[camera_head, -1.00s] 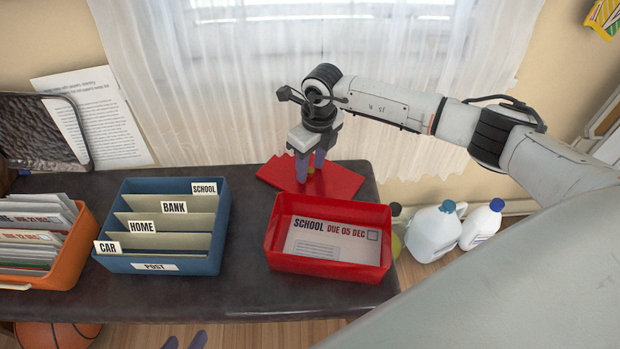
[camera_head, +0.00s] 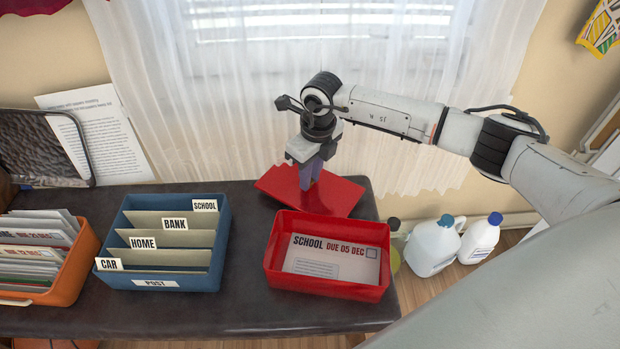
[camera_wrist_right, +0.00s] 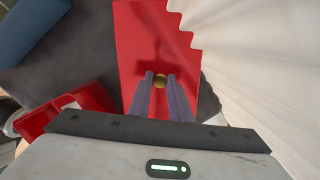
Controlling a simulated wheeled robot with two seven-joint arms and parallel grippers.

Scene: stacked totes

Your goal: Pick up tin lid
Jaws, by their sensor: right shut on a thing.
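The red tin lid (camera_head: 340,195) lies flat on the dark bench behind the red tin (camera_head: 274,262). My right gripper (camera_head: 310,184) points down over the lid, its fingers at the lid's middle. The knob is hidden by the fingers in the head view. The tin stands open with a letter (camera_head: 330,263) marked SCHOOL DUE 05 DEC inside. My left gripper is not in view.
A blue sorter (camera_head: 215,250) labelled CAR, HOME, BANK and SCHOOL stands left of the tin. An orange box (camera_head: 68,283) of envelopes is at the far left. White jugs (camera_head: 433,247) stand beyond the bench's right end. The curtain (camera_head: 225,130) hangs close behind the lid.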

